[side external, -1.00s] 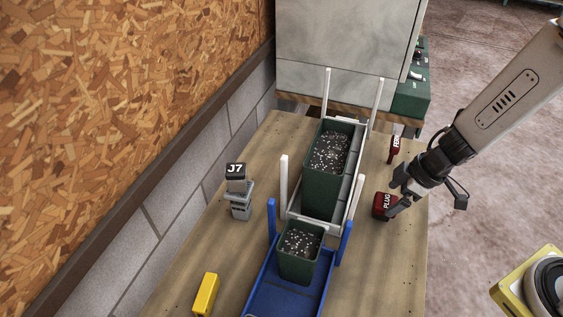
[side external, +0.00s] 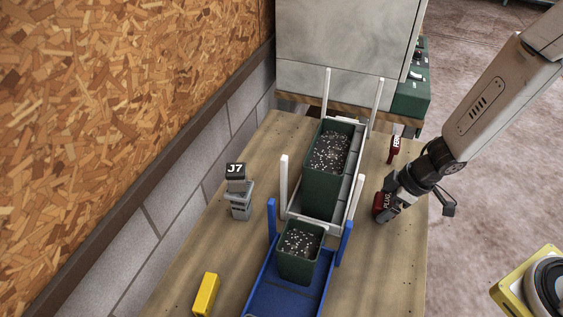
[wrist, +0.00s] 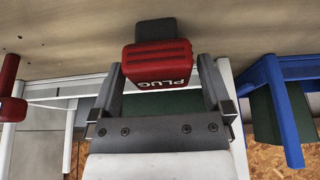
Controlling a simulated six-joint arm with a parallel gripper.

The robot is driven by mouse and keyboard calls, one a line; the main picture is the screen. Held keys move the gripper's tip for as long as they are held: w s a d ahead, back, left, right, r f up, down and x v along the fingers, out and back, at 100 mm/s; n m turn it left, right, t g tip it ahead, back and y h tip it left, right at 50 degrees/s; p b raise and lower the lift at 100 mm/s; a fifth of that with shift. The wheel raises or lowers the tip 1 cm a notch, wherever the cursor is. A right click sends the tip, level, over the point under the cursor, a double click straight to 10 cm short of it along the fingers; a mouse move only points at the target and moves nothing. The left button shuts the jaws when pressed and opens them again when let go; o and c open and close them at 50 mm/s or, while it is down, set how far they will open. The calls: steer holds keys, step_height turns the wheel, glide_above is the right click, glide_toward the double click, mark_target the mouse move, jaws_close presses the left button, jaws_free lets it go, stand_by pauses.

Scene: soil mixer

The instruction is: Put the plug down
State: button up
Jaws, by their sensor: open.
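The red plug (side external: 379,205), with white PLUG lettering, is at the right side of the wooden table, right of the white rack. It also shows in the wrist view (wrist: 157,62), with a dark grey part behind the red body. My gripper (side external: 389,206) is at the plug and partly hides it in the side view. In the wrist view my gripper (wrist: 160,78) is open, with one finger on each side of the plug. A gap shows at the right finger; the left finger is very close to the plug's edge. Whether the plug's base touches the table is hard to tell.
A white rack (side external: 357,190) holds a tall green soil pot (side external: 322,190). A blue rack (side external: 265,295) holds a smaller green pot (side external: 297,265). The red FERT piece (side external: 393,150) stands behind the plug. A J7 block (side external: 236,172) and yellow block (side external: 206,294) are left.

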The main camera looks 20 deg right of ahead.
mark_target(384, 200)
steer(key=shift+x, duration=0.95)
steer(key=c, duration=1.3)
steer(key=shift+r, duration=0.25)
steer(key=shift+r, duration=4.7)
